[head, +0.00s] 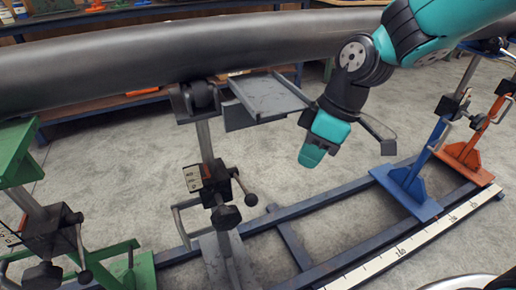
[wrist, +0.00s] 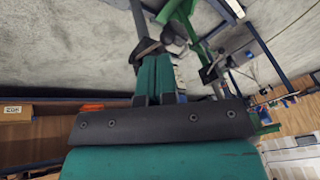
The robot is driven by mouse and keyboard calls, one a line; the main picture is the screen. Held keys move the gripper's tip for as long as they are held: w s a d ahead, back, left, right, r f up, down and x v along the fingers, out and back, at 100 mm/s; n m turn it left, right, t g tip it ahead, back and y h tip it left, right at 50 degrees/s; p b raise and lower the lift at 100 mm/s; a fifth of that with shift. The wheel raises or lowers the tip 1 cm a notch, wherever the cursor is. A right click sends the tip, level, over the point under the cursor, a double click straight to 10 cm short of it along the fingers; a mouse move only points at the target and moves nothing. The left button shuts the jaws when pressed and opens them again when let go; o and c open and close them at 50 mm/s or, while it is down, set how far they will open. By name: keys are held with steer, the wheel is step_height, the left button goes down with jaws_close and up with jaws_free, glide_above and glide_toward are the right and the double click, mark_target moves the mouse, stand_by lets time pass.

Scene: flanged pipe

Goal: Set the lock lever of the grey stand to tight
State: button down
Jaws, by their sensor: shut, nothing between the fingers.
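The grey stand (head: 206,145) stands under the pipe, left of centre in the head view. Its dark clamp block (head: 212,186) carries a thin lever (head: 243,187) that slants down right to a black ball end. A larger black knob (head: 226,217) sits below the block. I cannot tell from these views whether the lever is at tight. My gripper (head: 311,158) is shut and empty, pointing down, right of the lever and apart from it. In the wrist view its teal fingers (wrist: 154,75) are together, with dark knobs beyond their tips.
The dark pipe (head: 130,58) spans the top. A grey bracket (head: 265,97) juts out beside my gripper. A green stand (head: 20,165) is at left; blue (head: 412,190) and orange (head: 465,155) stands are at right. Blue rails (head: 290,240) run along the floor.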

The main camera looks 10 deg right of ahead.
steer(key=w+r+n+p, duration=0.1)
steer(key=w+n+p, duration=0.2)
steer(key=w, duration=0.1)
steer(key=n+g+b, duration=0.1)
steer(key=n+g, duration=0.1)
steer(key=n, duration=0.3)
glide_toward(255, 195)
steer(key=shift+y, duration=0.4)
steer(key=x, duration=0.2)
steer(key=b+x, duration=0.1)
steer(key=x, duration=0.2)
steer(key=b+x, duration=0.1)
steer(key=x, duration=0.1)
steer(key=shift+d+f, duration=0.25)
steer(key=shift+f, duration=0.15)
steer(key=shift+f, duration=0.1)
